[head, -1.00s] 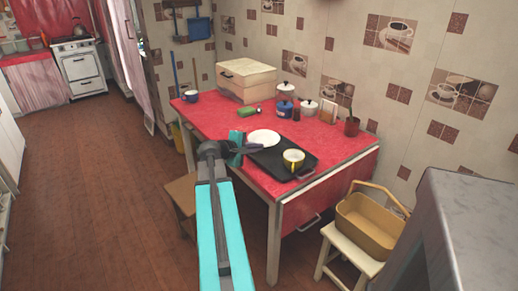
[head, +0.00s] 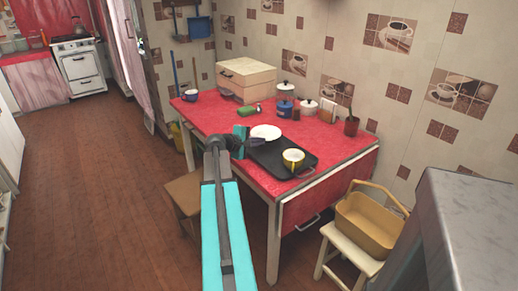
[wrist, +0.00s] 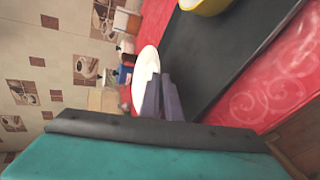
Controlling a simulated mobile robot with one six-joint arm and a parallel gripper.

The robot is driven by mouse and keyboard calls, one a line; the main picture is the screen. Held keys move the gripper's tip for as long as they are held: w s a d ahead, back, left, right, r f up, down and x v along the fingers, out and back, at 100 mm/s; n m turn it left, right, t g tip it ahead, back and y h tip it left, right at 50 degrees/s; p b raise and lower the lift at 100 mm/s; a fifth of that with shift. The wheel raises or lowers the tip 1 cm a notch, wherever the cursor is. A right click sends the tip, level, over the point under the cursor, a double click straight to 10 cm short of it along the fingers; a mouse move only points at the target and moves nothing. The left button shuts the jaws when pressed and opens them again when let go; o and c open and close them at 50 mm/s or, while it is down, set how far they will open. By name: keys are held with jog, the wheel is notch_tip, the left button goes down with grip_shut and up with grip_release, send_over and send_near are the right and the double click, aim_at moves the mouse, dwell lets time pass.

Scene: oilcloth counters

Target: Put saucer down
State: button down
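The white saucer (head: 266,132) shows at the far left end of the black tray (head: 273,157) on the red table. It also shows in the wrist view (wrist: 143,72), at the tips of the two dark fingers. My gripper (head: 251,141) is at the saucer's near left edge. In the wrist view my gripper (wrist: 163,92) has its fingers close together over the saucer's rim, and it appears shut on it. Whether the saucer touches the tray or table below is hard to tell.
A yellow cup (head: 293,158) stands on the tray. Behind are a green item (head: 249,110), a blue pot (head: 284,108), white pots, a dark red mug (head: 351,126) and a cream box (head: 247,80). Red tabletop (head: 216,118) is clear at left.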

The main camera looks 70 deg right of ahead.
jog(key=shift+f, duration=1.6)
jog(key=shift+f, duration=0.3)
jog(key=c, duration=2)
grip_release()
jog(key=shift+r, duration=0.2)
jog(key=shift+r, duration=0.2)
jog(key=v, duration=1.2)
jog(key=shift+f, duration=0.1)
